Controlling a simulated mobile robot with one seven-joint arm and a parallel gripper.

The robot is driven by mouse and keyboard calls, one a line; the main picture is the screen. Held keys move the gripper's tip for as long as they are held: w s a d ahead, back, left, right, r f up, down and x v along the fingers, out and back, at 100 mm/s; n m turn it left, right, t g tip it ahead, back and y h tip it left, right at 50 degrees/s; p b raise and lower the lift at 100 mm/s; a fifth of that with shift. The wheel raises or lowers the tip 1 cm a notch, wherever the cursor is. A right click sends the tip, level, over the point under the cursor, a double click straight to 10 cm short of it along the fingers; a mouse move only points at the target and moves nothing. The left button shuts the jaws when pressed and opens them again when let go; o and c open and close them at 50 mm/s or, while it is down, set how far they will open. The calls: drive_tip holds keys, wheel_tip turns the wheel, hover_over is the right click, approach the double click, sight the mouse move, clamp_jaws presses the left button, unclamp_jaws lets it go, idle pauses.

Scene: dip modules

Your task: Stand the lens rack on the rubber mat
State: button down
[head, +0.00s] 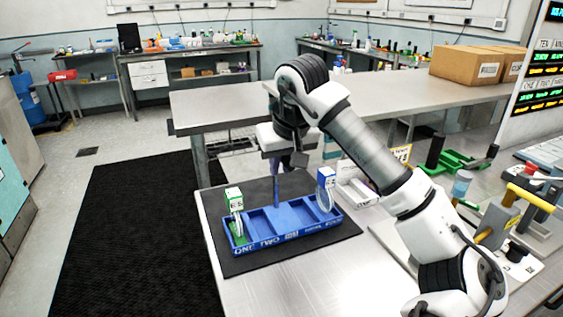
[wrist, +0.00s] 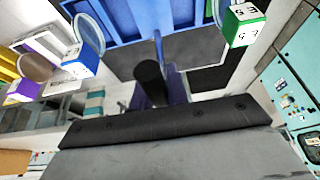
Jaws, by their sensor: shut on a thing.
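The lens rack (head: 268,240) is a long blue tray with several compartments, lettering on its front and a thin blue post in the middle. My gripper (head: 277,166) is shut on the top of this post, above the rack. A lens with a green and white cap (head: 234,200) stands in the left end compartment, and one with a blue and white cap (head: 326,178) at the right end. The rack looks level over the black rubber mat (head: 340,236) on the metal table; I cannot tell whether it touches. The rack also shows in the wrist view (wrist: 125,19), at the top.
A white box (head: 356,192) lies right of the mat. Farther right are green trays (head: 455,160) and a device with a yellow handle (head: 520,200). A grey bench (head: 230,105) stands behind. The table's front (head: 290,285) is clear.

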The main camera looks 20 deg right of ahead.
drive_tip(key=shift+r, duration=0.1)
drive_tip(key=shift+f, duration=0.2)
drive_tip(key=c, duration=1.4)
unclamp_jaws()
drive_tip(key=shift+o, duration=0.2)
drive_tip(key=shift+r, duration=0.15)
drive_tip(key=b+v, duration=0.1)
drive_tip(key=v, duration=1.1)
drive_tip(key=shift+s, duration=0.1)
